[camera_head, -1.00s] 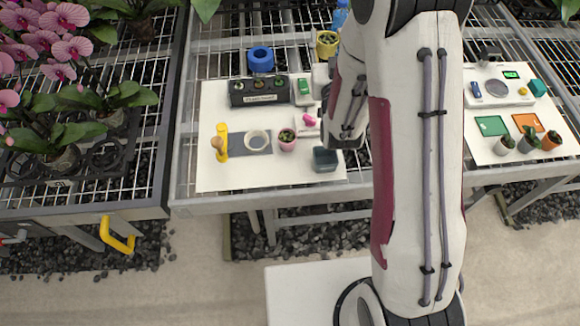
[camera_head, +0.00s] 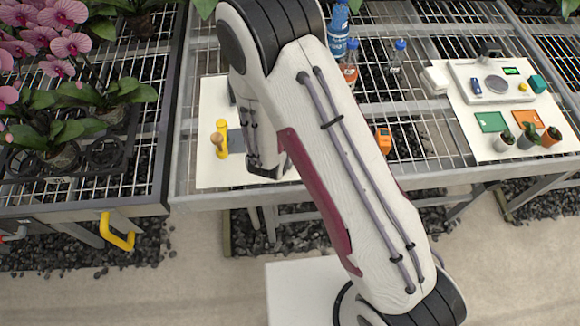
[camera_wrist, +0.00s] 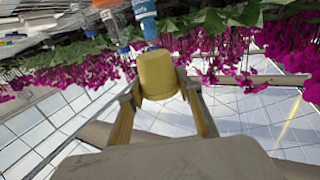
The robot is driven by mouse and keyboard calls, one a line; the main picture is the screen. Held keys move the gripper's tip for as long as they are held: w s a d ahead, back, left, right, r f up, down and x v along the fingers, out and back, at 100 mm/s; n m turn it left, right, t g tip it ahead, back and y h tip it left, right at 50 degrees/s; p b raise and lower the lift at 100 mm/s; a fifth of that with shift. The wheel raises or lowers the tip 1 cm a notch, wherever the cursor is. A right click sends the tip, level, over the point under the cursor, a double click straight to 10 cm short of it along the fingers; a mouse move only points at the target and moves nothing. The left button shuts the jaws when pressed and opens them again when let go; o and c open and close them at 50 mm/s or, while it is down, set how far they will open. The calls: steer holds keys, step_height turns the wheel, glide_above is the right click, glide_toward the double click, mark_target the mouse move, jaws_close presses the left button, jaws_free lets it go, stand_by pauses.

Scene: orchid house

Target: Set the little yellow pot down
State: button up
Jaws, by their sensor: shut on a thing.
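The little yellow pot (camera_wrist: 157,75) is between the two fingers of my gripper (camera_wrist: 158,92) in the wrist view. The fingers are shut on its sides. It appears raised, with background showing around it. In the head view my arm covers the gripper's fingertips and the pot, so I cannot see what lies below them. The left white board (camera_head: 212,105) lies partly under my arm.
A yellow-handled tool (camera_head: 220,143) lies by a grey mat (camera_head: 237,140). Blue-capped bottles (camera_head: 396,58) and an orange device (camera_head: 384,138) stand right of my arm. A second board holds a scale (camera_head: 492,82), cards and small potted plants (camera_head: 527,137). Orchids (camera_head: 60,40) stand left.

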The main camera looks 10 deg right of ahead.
steer(key=s+a+f+m+g+h, duration=0.1)
steer(key=s+a+f+m+h, duration=0.1)
steer(key=s, duration=0.6)
steer(key=s+a+f+m+g+h, duration=0.2)
steer(key=s+a+f+h, duration=0.1)
steer(key=s, duration=0.4)
steer(key=shift+s+f+g, duration=0.3)
steer(key=shift+s+f, duration=0.1)
steer(key=shift+a+f, duration=0.1)
steer(key=shift+f, duration=0.05)
steer(key=shift+f, duration=2.8)
steer(key=shift+f, duration=0.15)
steer(key=shift+f, duration=1.7)
steer(key=shift+f, duration=0.2)
steer(key=o, duration=1.1)
